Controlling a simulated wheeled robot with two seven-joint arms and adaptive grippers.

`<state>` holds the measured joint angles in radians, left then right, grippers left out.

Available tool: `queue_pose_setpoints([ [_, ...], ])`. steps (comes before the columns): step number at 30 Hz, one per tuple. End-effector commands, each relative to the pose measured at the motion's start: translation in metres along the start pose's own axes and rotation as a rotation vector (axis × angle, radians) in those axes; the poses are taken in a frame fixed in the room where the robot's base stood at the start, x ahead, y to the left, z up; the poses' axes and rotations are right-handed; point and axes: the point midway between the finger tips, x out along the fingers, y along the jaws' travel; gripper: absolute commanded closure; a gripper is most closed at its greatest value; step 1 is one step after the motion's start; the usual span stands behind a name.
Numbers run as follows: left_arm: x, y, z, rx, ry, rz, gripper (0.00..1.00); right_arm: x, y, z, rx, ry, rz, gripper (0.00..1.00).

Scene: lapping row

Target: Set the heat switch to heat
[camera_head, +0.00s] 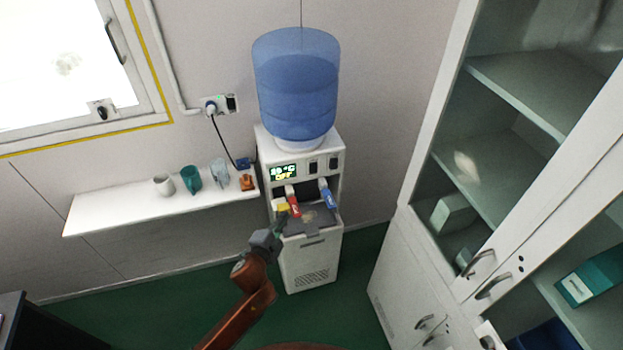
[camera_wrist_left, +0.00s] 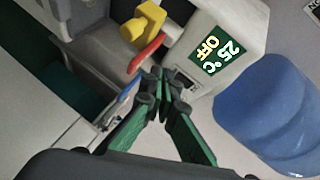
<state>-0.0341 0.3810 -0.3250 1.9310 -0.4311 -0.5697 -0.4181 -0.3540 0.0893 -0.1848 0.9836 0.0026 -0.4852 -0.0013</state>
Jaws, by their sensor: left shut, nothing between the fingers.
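The white water dispenser (camera_head: 311,255) stands against the wall with a lit display (camera_head: 284,172). In the left wrist view the display (camera_wrist_left: 222,50) reads 25 °C and OFF. Two dark switches sit right of it, a left one (camera_head: 313,167) and a right one (camera_head: 334,163); I cannot read which is heat. One dark switch also shows in the left wrist view (camera_wrist_left: 187,80), close to my fingertips; contact is unclear. My left gripper (camera_head: 281,218) is shut and empty in front of the dispenser, near the red tap (camera_head: 293,202). My right gripper is not in view.
A blue tap (camera_head: 328,194) is beside the red one, and a yellow part (camera_wrist_left: 143,22) is near the red tap. A blue bottle (camera_head: 297,85) tops the dispenser. A shelf (camera_head: 120,213) with mugs is left; a glass-door cabinet (camera_head: 400,255) is right.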

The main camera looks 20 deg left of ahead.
Motion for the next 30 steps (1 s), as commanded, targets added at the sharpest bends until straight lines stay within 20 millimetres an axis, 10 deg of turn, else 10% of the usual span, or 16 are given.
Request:
queue_pose_setpoints([
  [9, 0.034, -0.035, -0.061, 0.284, 0.194, -0.119, 1.00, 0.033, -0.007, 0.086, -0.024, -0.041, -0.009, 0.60],
  [30, 0.066, -0.040, -0.073, 0.302, 0.210, -0.130, 1.00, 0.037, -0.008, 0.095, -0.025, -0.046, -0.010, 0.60],
])
